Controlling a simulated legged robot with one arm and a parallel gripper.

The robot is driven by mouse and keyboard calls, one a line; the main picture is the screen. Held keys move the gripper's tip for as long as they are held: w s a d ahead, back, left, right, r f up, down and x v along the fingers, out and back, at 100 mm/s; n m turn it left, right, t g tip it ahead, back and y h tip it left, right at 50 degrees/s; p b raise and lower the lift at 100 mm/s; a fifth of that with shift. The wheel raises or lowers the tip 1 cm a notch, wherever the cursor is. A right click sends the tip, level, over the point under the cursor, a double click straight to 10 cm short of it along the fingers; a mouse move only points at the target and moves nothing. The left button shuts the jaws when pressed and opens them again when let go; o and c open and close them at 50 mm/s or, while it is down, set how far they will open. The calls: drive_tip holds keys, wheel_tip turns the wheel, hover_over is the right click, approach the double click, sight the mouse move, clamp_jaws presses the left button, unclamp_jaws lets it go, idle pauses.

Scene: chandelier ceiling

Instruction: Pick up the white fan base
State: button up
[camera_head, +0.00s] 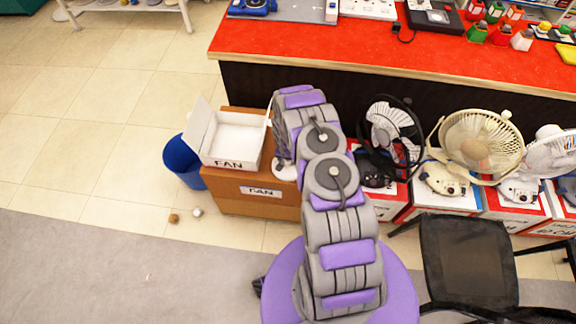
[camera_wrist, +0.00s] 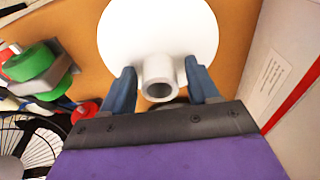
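The white fan base (camera_wrist: 158,35) is a round white disc with a short hollow tube, seen in the wrist view on an orange-brown surface. My gripper (camera_wrist: 160,80) has its two blue-grey fingers apart, one on each side of the tube. I cannot tell whether either finger touches it. In the head view, a small part of the fan base (camera_head: 284,170) shows on the brown box, to the right of the open white box. My arm hides most of it and the gripper there.
The white box (camera_head: 232,145) labelled FAN stands open on the brown box (camera_head: 245,200). A blue bin (camera_head: 183,162) is at its left. Fans, including a cream one (camera_head: 478,145), stand on boxes at the right, below the red counter (camera_head: 330,45). A black chair (camera_head: 468,262) is at front right.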

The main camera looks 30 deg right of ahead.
drive_tip(key=shift+f, duration=0.1)
clamp_jaws()
drive_tip(key=shift+s, duration=0.1)
idle(0.4)
